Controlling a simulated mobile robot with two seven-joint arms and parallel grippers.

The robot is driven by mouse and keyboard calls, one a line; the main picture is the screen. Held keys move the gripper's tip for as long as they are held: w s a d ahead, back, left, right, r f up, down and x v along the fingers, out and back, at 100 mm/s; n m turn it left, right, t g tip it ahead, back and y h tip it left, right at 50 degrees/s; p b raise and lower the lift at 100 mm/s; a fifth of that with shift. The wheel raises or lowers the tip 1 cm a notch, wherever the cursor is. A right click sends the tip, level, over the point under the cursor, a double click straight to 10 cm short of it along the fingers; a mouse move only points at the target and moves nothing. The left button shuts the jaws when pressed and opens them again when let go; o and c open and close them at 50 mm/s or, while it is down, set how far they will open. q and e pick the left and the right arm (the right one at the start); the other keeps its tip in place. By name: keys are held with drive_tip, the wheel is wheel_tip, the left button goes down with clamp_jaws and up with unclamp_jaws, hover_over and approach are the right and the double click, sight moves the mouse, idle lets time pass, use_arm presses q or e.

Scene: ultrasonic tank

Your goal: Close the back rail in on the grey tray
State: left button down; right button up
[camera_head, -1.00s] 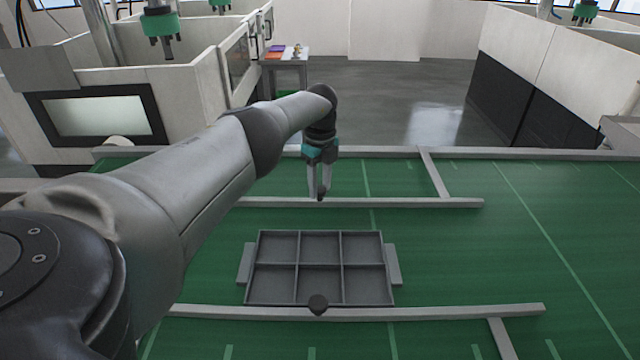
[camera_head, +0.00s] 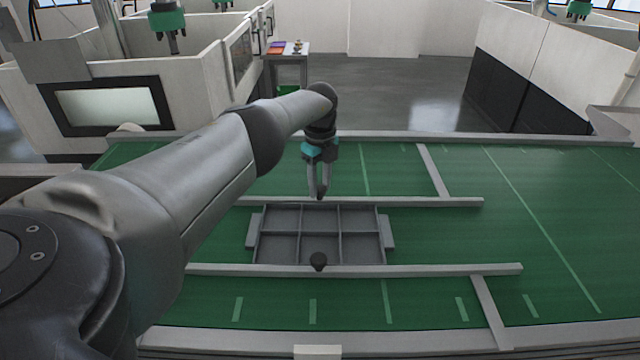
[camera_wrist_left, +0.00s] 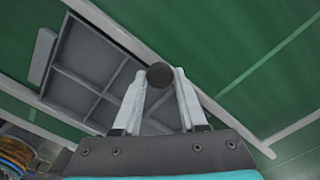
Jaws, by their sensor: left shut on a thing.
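The grey tray (camera_head: 322,234) lies empty on the green belt, with several compartments and a tab at each side. The back rail (camera_head: 420,202) runs along its far edge; it also shows in the left wrist view (camera_wrist_left: 228,115). Little or no gap shows between them; contact is not certain. My left gripper (camera_head: 320,193) is shut on the dark round knob (camera_wrist_left: 160,75) of the back rail. The tray (camera_wrist_left: 92,68) lies beside the rail in the left wrist view. The front rail (camera_head: 440,270), with a dark knob (camera_head: 318,261), lies along the tray's near edge. My right gripper is not in view.
A cross bar (camera_head: 433,170) reaches from the back rail to the far frame (camera_head: 400,136). Another bar (camera_head: 490,305) reaches from the front rail to the near frame. The green belt (camera_head: 550,220) is clear to the right.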

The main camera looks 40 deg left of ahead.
use_arm(q)
drive_tip(key=c, duration=0.9)
unclamp_jaws()
drive_tip(key=shift+w+a, duration=0.1)
drive_tip(key=shift+a, duration=0.05)
drive_tip(key=shift+o, duration=2.2)
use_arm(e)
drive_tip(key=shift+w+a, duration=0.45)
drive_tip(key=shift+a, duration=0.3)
use_arm(q)
wheel_tip(320, 180, up, 5)
drive_tip(key=shift+f+p, duration=0.1)
drive_tip(key=shift+p, duration=0.95)
wheel_tip(320, 180, up, 10)
drive_tip(key=shift+r, duration=0.25)
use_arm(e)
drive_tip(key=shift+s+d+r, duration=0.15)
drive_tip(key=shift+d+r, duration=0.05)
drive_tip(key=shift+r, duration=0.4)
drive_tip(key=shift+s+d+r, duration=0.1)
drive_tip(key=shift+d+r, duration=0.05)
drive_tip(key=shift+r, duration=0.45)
